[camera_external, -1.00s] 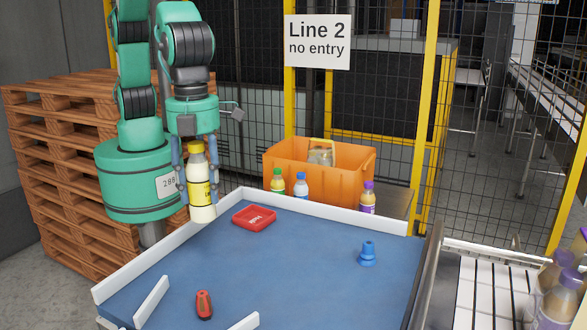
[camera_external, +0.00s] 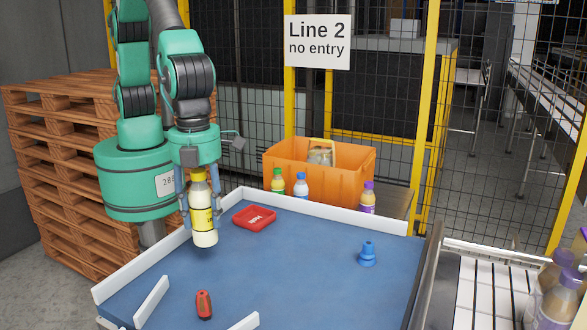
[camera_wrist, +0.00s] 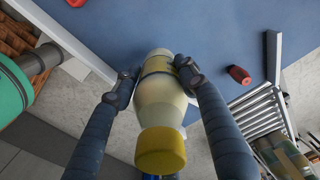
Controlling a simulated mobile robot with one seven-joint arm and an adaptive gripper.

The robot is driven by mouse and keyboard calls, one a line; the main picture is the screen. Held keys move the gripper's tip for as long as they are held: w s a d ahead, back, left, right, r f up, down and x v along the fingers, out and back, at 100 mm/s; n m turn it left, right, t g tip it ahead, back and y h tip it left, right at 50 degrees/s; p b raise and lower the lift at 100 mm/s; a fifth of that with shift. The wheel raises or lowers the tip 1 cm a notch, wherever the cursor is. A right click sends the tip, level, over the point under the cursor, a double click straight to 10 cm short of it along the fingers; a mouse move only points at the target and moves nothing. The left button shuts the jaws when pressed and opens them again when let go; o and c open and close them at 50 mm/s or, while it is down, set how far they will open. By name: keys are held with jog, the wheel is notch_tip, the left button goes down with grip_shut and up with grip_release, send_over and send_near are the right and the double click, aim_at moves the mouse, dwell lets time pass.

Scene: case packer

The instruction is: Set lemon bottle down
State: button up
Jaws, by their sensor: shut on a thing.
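The lemon bottle (camera_external: 203,222) is pale cream with a yellow label. It is upright in the external view, at the left side of the blue table (camera_external: 310,265). My gripper (camera_external: 200,200) is shut on it, with a finger on each side. In the wrist view the bottle (camera_wrist: 158,105) shows its yellow cap towards the camera, between my two fingers (camera_wrist: 158,80). The bottle's base appears close to the table's left edge and white rim; I cannot tell whether it touches the table.
A red tray (camera_external: 254,217) lies near the back rim (camera_external: 330,212). A blue part (camera_external: 367,254) stands at the right and a red object (camera_external: 204,305) at the front. Three bottles stand behind the rim by an orange crate (camera_external: 350,172). The table's middle is clear.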

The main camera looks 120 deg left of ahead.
aim_at(198, 170)
jog(key=shift+f, duration=0.1)
jog(key=shift+f+p, duration=0.3)
jog(key=shift+f, duration=2.2)
jog(key=shift+f, duration=0.2)
jog(key=o, duration=1.4)
jog(key=shift+r, duration=0.15)
notch_tip(198, 170, up, 12)
jog(key=shift+r+b, duration=0.1)
jog(key=shift+b, duration=0.5)
